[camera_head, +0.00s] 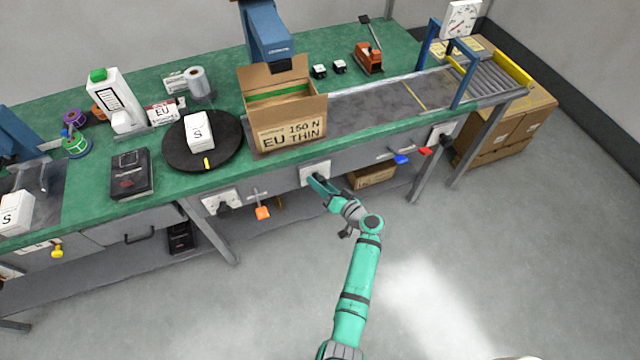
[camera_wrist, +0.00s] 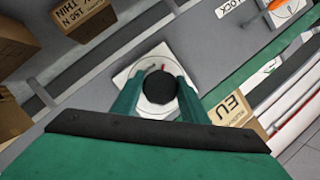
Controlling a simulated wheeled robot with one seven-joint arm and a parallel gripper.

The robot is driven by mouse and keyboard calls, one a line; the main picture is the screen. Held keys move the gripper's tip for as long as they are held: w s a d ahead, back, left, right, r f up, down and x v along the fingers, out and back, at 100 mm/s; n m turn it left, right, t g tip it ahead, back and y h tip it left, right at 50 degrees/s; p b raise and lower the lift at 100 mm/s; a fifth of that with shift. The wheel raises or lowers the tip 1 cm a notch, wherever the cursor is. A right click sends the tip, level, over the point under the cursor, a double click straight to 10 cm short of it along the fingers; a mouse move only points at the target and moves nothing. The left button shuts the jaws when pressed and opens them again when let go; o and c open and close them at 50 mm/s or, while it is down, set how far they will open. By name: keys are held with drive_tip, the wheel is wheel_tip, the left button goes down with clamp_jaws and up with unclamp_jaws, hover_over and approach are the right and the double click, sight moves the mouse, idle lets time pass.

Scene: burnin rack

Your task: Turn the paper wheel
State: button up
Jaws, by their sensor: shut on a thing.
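A round black wheel (camera_wrist: 159,88) sits on a white square plate (camera_wrist: 128,77) with a small red mark and a dial arc. My gripper (camera_wrist: 157,95) is shut on this wheel, one green finger on either side. In the head view, the plate (camera_head: 315,167) is on the grey front panel under the green bench top, below the open carton, and my gripper (camera_head: 319,185) reaches it from the front. My fingers hide most of the wheel there. I cannot read a label on it that names it as the paper wheel.
Similar plates with black wheels are to the left (camera_head: 222,201) and right (camera_head: 440,135) on the panel. An orange handle (camera_head: 263,213), a blue handle (camera_head: 402,159) and a red handle (camera_head: 426,151) stick out nearby. The open carton (camera_head: 288,132) stands above. The floor in front is clear.

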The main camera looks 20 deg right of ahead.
drive_tip(key=m+t+y, duration=0.1)
drive_tip(key=m, duration=0.3)
drive_tip(key=shift+a+r, duration=0.1)
drive_tip(key=shift+a, duration=0.05)
idle(0.4)
drive_tip(key=o, duration=1)
drive_tip(key=shift+s, duration=0.1)
drive_tip(key=f+v, duration=0.1)
drive_tip(key=v, duration=0.9)
drive_tip(key=shift+s+d+r, duration=0.25)
drive_tip(key=shift+d+r, duration=0.05)
drive_tip(key=shift+s+d, duration=0.1)
